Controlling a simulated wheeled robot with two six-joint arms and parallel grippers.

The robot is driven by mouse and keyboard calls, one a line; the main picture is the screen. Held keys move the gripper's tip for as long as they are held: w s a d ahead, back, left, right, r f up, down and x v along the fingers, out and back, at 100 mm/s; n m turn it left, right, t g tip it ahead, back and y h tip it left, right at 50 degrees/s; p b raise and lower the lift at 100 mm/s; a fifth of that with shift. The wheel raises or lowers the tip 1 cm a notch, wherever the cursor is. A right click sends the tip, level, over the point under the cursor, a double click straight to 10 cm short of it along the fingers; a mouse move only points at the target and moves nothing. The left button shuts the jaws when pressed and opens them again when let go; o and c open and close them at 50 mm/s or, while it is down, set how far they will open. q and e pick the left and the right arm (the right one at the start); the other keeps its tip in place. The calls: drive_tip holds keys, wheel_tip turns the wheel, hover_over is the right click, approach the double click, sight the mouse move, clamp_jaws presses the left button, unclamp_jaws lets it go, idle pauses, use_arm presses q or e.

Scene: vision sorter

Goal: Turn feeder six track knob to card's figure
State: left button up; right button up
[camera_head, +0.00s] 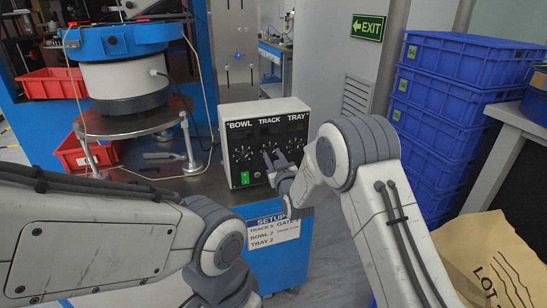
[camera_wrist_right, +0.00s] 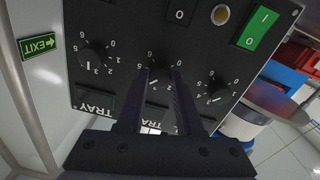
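The control box (camera_head: 262,112) has a black panel with three dials under the labels BOWL, TRACK and TRAY. My right gripper (camera_head: 273,157) is in front of the middle, TRACK, dial. In the right wrist view the panel is upside down, and the track knob (camera_wrist_right: 160,66) shows at my fingertips (camera_wrist_right: 161,76). The fingers stand apart, one on each side of the knob; contact is unclear. The knob's pointer is hard to read. The SETUP card (camera_head: 273,228) lists TRACK, BOWL and TRAY; its track figure looks like 5, but is small. My left gripper is out of view.
The tray knob (camera_wrist_right: 95,56) and bowl knob (camera_wrist_right: 218,88) flank the track knob. A green switch (camera_head: 245,178) sits low on the panel. The bowl feeder (camera_head: 125,75) stands left, blue crates (camera_head: 445,100) and a paper bag (camera_head: 490,262) right.

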clamp_jaws()
drive_tip(key=shift+m, duration=0.3)
drive_tip(key=m+b, duration=0.2)
drive_tip(key=shift+m, duration=0.4)
drive_tip(key=m+b, duration=0.2)
drive_tip(key=m, duration=0.3)
drive_tip(key=shift+m, duration=0.3)
drive_tip(key=o, duration=0.9)
unclamp_jaws()
drive_tip(key=shift+r, duration=0.1)
drive_tip(key=shift+s, duration=0.1)
